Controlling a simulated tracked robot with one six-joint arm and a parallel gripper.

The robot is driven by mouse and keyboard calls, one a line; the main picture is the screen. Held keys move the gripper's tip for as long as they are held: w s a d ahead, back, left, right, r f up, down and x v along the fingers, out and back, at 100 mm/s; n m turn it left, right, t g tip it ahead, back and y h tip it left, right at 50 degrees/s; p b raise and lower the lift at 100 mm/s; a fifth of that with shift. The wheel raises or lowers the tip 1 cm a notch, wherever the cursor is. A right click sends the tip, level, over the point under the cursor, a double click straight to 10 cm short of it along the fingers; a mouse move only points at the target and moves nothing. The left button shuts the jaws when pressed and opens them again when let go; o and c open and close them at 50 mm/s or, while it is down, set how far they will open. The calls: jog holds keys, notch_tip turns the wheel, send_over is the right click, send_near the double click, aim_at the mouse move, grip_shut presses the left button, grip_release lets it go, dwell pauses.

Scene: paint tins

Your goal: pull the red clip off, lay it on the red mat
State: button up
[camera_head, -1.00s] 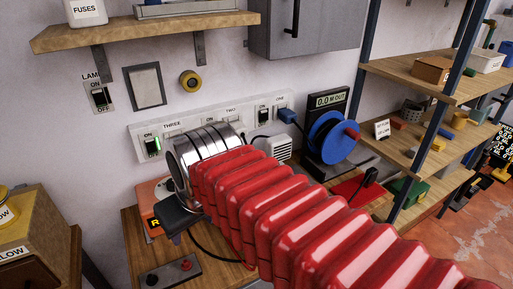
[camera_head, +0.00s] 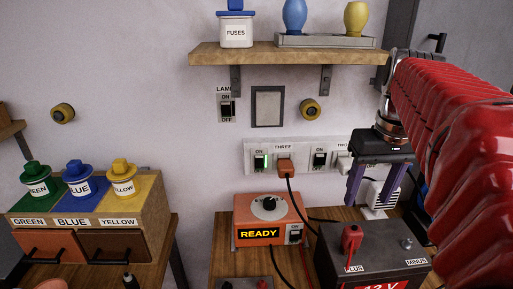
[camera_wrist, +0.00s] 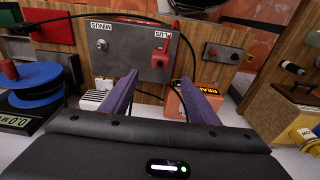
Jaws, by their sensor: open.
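The red clip (camera_head: 351,239) sits on the PLUS post of a dark grey battery (camera_head: 385,258). It also shows in the wrist view (camera_wrist: 160,57), on the battery top beside the PLUS label. My gripper (camera_head: 370,203) is open and empty, its two purple fingers pointing down above the back of the battery. In the wrist view the fingers (camera_wrist: 158,80) reach towards the clip from either side, apart from it. The red mat (camera_wrist: 52,28) shows at the upper left of the wrist view, beyond the blue reel; it is not seen in the head view.
An orange charger (camera_head: 268,218) reading READY stands left of the battery. A socket strip (camera_head: 330,160) with an orange plug (camera_head: 285,167) is on the wall behind. A blue reel (camera_wrist: 38,80) stands by the mat. A black cable crosses the battery area. Three coloured tins stand far left.

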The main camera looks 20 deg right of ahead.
aim_at(354, 229)
jog(key=shift+f, duration=0.15)
jog(key=f, duration=0.4)
jog(key=w+f, duration=0.1)
jog(key=f, duration=0.8)
jog(key=shift+w+d+f, duration=0.2)
jog(key=shift+w+f, duration=0.05)
jog(key=shift+w, duration=0.05)
jog(key=c, duration=1.2)
